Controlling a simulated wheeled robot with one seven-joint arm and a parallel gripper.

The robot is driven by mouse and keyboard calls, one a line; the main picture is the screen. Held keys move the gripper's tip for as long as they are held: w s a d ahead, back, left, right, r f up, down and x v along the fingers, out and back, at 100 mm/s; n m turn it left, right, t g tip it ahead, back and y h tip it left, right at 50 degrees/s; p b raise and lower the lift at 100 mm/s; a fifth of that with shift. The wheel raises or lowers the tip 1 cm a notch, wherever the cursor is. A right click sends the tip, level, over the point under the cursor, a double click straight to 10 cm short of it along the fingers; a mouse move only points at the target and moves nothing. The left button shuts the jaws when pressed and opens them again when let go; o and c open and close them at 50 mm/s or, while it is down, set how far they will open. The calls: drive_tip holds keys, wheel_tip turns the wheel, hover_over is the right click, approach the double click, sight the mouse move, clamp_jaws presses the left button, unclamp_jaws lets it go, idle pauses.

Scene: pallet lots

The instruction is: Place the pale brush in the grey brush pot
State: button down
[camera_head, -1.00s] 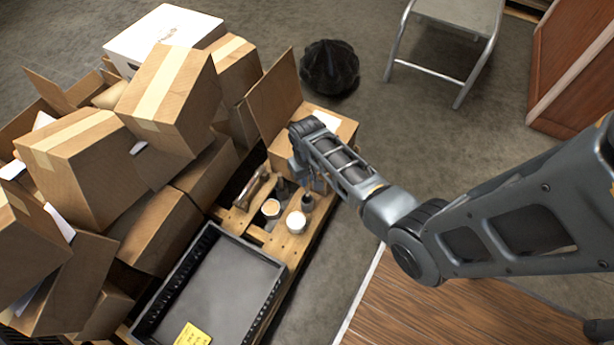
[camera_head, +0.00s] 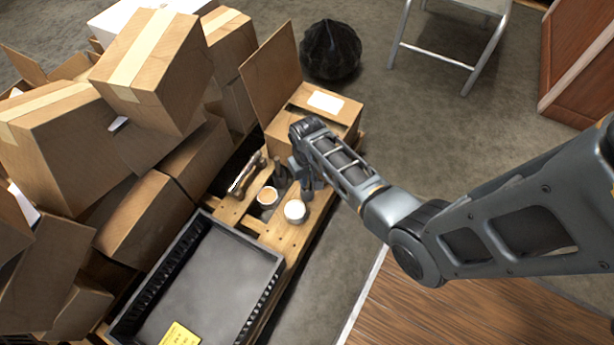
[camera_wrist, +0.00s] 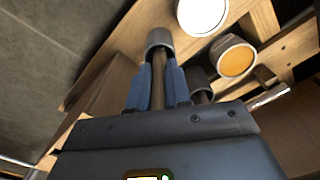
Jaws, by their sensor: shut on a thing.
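My gripper (camera_wrist: 157,88) is shut on the brown handle of the pale brush (camera_wrist: 157,82), which lies between its blue fingers in the wrist view. The brush points at a grey round pot (camera_wrist: 159,38). The handle's far end meets the pot's near edge in that view; I cannot tell how far it is inside. The brush's pale part is not clearly visible. In the head view my gripper (camera_head: 306,178) points down over the pallet boards, beside the white-topped jar (camera_head: 294,211), and largely hides the brush and pot.
An orange-topped jar (camera_head: 267,196) and a darker pot (camera_wrist: 199,82) stand close by. A black tray (camera_head: 215,275) with a yellow note lies nearer. Cardboard boxes (camera_head: 150,70) pile up at the left, and an open carton (camera_head: 318,112) stands behind. Bare floor lies right of the pallet.

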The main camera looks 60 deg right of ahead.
drive_tip(key=c, duration=1)
unclamp_jaws()
drive_tip(key=shift+r+p, duration=0.1)
drive_tip(key=shift+p, duration=0.35)
drive_tip(key=shift+s+a, duration=0.1)
